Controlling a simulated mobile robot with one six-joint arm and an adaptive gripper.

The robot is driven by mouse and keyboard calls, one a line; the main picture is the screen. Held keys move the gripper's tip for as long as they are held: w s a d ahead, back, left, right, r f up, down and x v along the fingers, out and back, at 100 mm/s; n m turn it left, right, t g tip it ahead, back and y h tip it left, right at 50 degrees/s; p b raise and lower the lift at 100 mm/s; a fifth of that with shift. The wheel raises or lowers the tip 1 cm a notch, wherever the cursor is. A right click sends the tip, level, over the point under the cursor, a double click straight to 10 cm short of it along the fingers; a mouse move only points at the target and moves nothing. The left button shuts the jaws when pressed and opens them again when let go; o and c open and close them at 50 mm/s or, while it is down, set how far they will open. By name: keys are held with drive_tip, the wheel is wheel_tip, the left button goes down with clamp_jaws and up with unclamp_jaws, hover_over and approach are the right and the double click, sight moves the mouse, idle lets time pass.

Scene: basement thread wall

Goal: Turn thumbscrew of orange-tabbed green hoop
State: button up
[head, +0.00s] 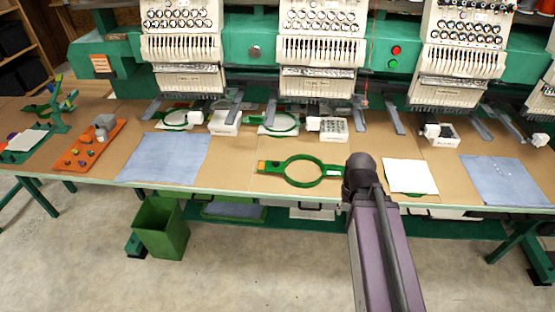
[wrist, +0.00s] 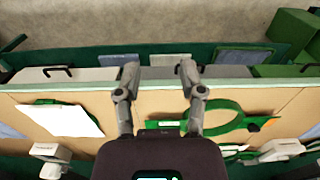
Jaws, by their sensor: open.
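The green hoop (head: 289,178) lies flat on the brown table near its front edge, with an orange tab (head: 262,166) at its left end. I cannot make out the thumbscrew clearly. My gripper (wrist: 158,72) is open and empty, its fingertips reaching toward the table's front edge. In the head view my arm hides the gripper.
A white sheet (head: 409,175) lies right of my arm, and blue cloths (head: 165,157) lie farther out on both sides. Embroidery heads (head: 320,50) stand behind, with other green hoops (head: 277,124) under them. A green bin (head: 160,226) stands on the floor in front.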

drive_tip(key=shift+a, duration=0.1)
wheel_tip(320, 180, up, 8)
drive_tip(key=m+p, duration=0.8)
drive_tip(key=m, duration=1)
hover_over(276, 162)
drive_tip(key=shift+r, duration=0.1)
wheel_tip(276, 162, down, 14)
drive_tip(key=b, duration=1.3)
drive_tip(key=shift+r, duration=0.15)
drive_tip(key=shift+b, duration=0.3)
